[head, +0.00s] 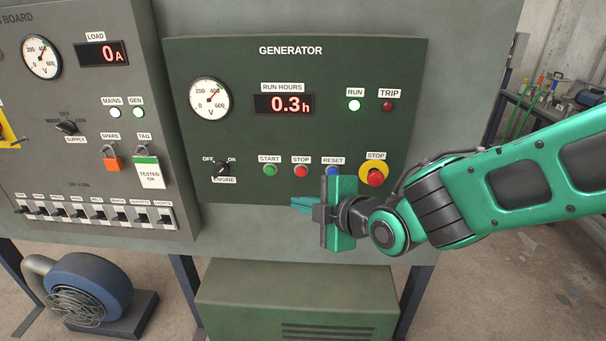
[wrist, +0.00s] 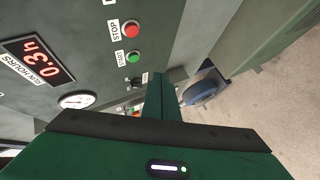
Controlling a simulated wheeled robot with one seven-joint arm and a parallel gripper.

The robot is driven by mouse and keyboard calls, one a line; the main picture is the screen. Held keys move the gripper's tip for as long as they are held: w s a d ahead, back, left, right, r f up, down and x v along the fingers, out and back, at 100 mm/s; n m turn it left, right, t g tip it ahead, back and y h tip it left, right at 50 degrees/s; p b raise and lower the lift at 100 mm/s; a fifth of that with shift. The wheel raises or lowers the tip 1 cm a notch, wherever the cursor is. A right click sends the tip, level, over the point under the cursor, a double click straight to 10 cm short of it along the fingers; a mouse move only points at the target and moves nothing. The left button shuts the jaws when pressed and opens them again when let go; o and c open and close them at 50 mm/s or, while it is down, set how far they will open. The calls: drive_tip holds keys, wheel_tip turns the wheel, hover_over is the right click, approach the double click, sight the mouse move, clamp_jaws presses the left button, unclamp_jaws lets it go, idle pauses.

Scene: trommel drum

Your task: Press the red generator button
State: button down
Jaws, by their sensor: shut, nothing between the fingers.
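The green generator panel (head: 330,130) carries a small red button (head: 301,171) labelled STOP, between the green START button (head: 270,170) and the blue RESET button (head: 333,171). A larger red mushroom button (head: 375,178) on a yellow ring, also labelled STOP, is to the right. My gripper (head: 297,204) is shut and empty, below the small red button in the head view; I see no contact with it. In the wrist view the small red button (wrist: 131,30) and the START button (wrist: 133,57) are left of the gripper fingers (wrist: 162,80).
A black engine switch (head: 221,168) is left of START. A grey board (head: 85,150) with switches adjoins at left. A blue blower (head: 90,287) stands on the floor.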

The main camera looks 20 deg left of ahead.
idle(0.3)
drive_tip(key=shift+w+a, duration=0.35)
drive_tip(key=shift+w, duration=1.1)
drive_tip(key=shift+w+a, duration=0.35)
drive_tip(key=shift+w, duration=1.05)
drive_tip(key=shift+w+a, duration=0.35)
drive_tip(key=shift+w, duration=1.1)
drive_tip(key=shift+w, duration=0.1)
drive_tip(key=shift+w+a+r, duration=0.1)
drive_tip(key=shift+w, duration=0.15)
drive_tip(key=shift+w+a, duration=0.1)
drive_tip(key=shift+w, duration=0.3)
drive_tip(key=shift+s, duration=0.1)
drive_tip(key=shift+s+d, duration=0.2)
drive_tip(key=shift+s, duration=0.55)
drive_tip(key=shift+s+d, duration=0.2)
drive_tip(key=shift+s, duration=0.6)
drive_tip(key=shift+s+d, duration=0.2)
drive_tip(key=shift+s, duration=0.6)
drive_tip(key=shift+s+d, duration=0.2)
drive_tip(key=shift+s, duration=0.6)
